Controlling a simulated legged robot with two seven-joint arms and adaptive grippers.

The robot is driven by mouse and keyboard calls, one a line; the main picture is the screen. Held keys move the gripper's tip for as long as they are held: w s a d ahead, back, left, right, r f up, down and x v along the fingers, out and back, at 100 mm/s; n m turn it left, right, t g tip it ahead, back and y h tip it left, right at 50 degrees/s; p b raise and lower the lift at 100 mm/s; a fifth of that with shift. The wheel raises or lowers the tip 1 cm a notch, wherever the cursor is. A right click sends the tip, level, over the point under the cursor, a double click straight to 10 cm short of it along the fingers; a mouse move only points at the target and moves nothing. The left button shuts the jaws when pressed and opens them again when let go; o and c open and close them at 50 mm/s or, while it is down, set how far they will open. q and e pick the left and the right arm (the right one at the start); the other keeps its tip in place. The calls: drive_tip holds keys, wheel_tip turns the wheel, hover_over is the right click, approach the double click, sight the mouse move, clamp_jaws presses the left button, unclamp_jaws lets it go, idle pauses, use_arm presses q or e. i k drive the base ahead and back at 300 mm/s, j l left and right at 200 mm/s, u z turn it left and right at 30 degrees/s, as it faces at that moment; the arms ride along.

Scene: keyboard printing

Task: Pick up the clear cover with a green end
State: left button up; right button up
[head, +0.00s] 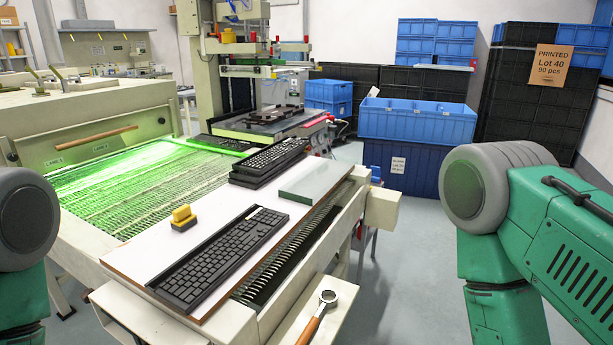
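The clear cover with a green end (318,178) appears to be the pale, flat, see-through piece with a green edge on the right side of the white work board (150,255). It lies flat beside a stack of black keyboards (268,162). Nothing of mine touches it. Parts of my two green and grey arms show at the left and right edges. Both grippers are outside the picture.
A black keyboard (218,258) lies at the board's near edge, with a yellow-handled block (183,217) behind it. A magnifier (326,298) rests on the lower ledge. A green-lit conveyor (120,185) runs at left. Blue crates (415,122) stand behind.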

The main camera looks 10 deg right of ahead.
sight(312, 185)
drive_tip(key=i+l+u, duration=0.2)
drive_tip(key=l+u, duration=0.15)
drive_tip(key=l, duration=0.25)
drive_tip(key=i+l+u, duration=0.1)
drive_tip(key=l+u, duration=0.25)
drive_tip(key=l, duration=0.3)
drive_tip(key=l+u, duration=0.3)
drive_tip(key=l, duration=0.35)
drive_tip(key=i+l+u, duration=0.15)
drive_tip(key=l+u, duration=0.25)
drive_tip(key=l, duration=0.55)
drive_tip(key=l+u, duration=0.45)
drive_tip(key=l, duration=0.55)
drive_tip(key=k+l+u, duration=0.1)
drive_tip(key=l+u, duration=0.3)
drive_tip(key=l, duration=0.6)
